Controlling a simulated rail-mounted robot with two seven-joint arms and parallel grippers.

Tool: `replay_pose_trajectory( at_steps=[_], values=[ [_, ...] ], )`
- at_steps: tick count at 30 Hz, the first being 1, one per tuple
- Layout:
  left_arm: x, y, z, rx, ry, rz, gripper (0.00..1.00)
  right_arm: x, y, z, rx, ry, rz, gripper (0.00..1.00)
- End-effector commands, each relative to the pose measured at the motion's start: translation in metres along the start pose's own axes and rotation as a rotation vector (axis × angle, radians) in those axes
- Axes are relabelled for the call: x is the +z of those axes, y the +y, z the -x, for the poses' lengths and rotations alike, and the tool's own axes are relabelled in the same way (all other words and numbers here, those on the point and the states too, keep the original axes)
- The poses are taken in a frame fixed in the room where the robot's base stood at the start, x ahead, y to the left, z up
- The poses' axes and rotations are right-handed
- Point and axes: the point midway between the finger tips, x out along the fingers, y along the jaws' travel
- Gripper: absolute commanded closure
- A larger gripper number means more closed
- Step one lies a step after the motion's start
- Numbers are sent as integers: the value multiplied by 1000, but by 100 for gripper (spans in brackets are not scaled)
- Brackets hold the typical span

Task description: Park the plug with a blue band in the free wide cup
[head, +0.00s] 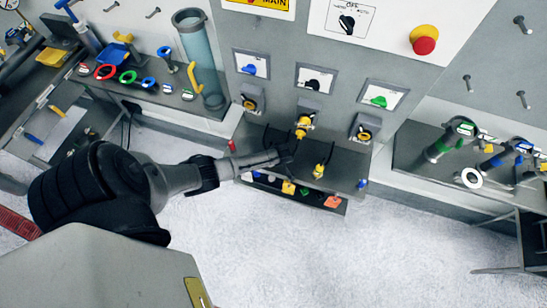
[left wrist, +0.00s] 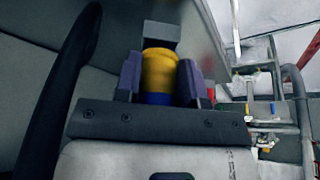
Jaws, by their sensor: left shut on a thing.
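In the left wrist view a yellow plug (left wrist: 159,70) with a blue band (left wrist: 158,98) sits between the two finger pads of my left gripper (left wrist: 160,82), which is shut on it. In the head view my left gripper (head: 287,153) reaches from the left over the dark shelf (head: 345,172) below the grey panel. The held plug cannot be made out clearly there. One yellow plug (head: 303,127) shows at the middle panel socket, and another (head: 319,171) is over the shelf, right of the gripper. I cannot pick out the free wide cup. My right gripper is not in view.
Panel sockets (head: 251,103) (head: 363,133) sit left and right of the middle one. Coloured tags (head: 288,187) line the shelf's lower front. A bench with coloured rings (head: 106,72) is at left, another with banded tubes (head: 440,150) at right. The floor in front is clear.

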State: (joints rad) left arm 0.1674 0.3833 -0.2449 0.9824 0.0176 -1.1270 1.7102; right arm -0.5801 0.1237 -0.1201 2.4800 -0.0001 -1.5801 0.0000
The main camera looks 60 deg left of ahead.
Motion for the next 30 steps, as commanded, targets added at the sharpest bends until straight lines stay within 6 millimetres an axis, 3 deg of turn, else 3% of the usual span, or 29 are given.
replay_pose_trajectory(
  at_steps=[30],
  values=[
    [0, 3, -7, 4, 5, 1, 100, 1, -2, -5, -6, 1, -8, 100]
  ],
)
